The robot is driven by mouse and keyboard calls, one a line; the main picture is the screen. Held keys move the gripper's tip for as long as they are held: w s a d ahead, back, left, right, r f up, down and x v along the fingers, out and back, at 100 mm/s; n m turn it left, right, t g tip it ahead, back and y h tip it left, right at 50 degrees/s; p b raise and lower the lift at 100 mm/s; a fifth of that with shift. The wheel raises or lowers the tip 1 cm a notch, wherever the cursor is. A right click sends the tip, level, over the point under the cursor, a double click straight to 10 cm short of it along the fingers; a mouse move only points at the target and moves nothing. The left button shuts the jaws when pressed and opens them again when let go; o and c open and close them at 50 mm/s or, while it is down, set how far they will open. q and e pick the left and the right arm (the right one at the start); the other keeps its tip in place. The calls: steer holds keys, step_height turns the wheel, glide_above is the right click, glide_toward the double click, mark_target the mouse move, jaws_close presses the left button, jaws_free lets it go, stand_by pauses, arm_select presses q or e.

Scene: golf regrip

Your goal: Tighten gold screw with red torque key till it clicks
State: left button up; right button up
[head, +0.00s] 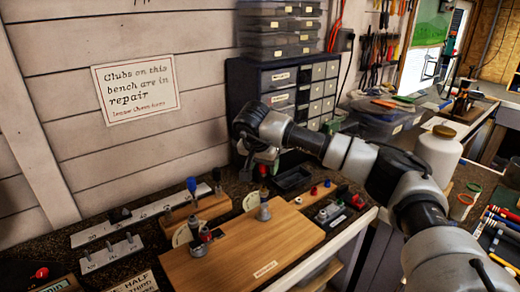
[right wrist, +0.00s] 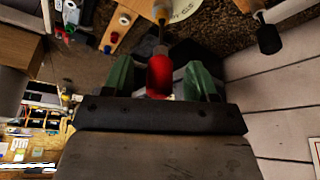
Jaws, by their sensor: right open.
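The red torque key (right wrist: 160,75) stands between the green fingertips of my right gripper (right wrist: 161,80) in the right wrist view. The fingers are open, with a gap on each side of its handle. Below that, a small grey metal fitting (head: 264,213) stands on the wooden board (head: 240,262). I cannot make out the gold screw. My left gripper is out of view.
A blue-handled tool (head: 191,186) stands in a wooden block behind. A drawer cabinet (head: 290,92) stands behind my arm, and a white jar (head: 438,155) at right.

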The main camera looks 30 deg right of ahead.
steer(key=shift+w+d+f, duration=0.15)
steer(key=shift+w+f, duration=0.05)
steer(key=shift+f, duration=0.35)
steer(key=shift+d+f, duration=0.15)
steer(key=shift+f, duration=0.3)
steer(key=c, duration=0.9)
steer(key=shift+o, duration=1.4)
jaws_close()
steer(key=m+g+p, duration=0.1)
steer(key=m+p, duration=0.1)
steer(key=m, duration=0.1)
steer(key=shift+r+h, duration=0.15)
steer(key=shift+h, duration=0.15)
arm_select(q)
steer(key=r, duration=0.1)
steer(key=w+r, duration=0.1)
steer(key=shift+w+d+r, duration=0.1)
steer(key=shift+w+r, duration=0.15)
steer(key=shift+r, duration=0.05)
arm_select(e)
steer(key=m+g, duration=0.1)
steer(key=m, duration=0.1)
steer(key=shift+f+m, duration=0.2)
steer(key=shift+m, duration=0.2)
